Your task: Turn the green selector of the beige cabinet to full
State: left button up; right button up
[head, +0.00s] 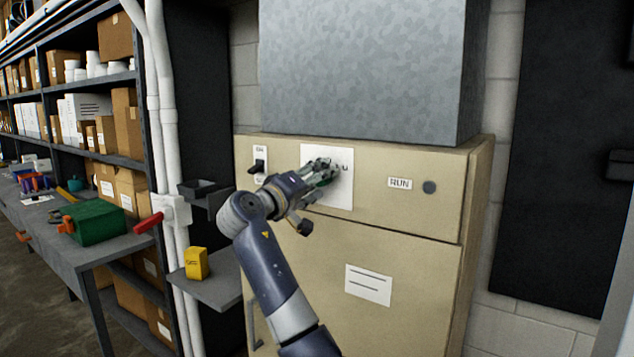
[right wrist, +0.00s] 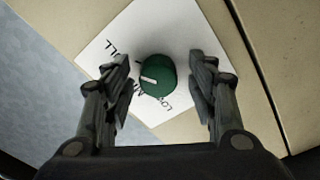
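The green selector (right wrist: 158,75) is a round knob with a white pointer line, on a white label plate (head: 341,196) on the beige cabinet (head: 440,212). Only a little of its green (head: 323,183) shows in the head view, behind the fingers. In the right wrist view the pointer points left. "LL" of a word shows at upper left and "LO" at lower right; another word is partly hidden behind the knob. My right gripper (right wrist: 164,90) is open, its fingers on either side of the knob with gaps visible. My left gripper is not in view.
A toggle switch (head: 258,167) is left of the plate; a RUN label (head: 400,183) and dark round button (head: 429,187) are right. A grey metal duct (head: 360,70) stands above. A side shelf (head: 215,288) holds a yellow box (head: 196,263). A workbench (head: 60,240) is at left.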

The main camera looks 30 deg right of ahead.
jog(key=shift+a, duration=0.1)
jog(key=v, duration=1.1)
jog(key=shift+s+a, duration=0.2)
jog(key=shift+a, duration=0.15)
jog(key=shift+f, duration=0.1)
jog(key=shift+f, duration=0.1)
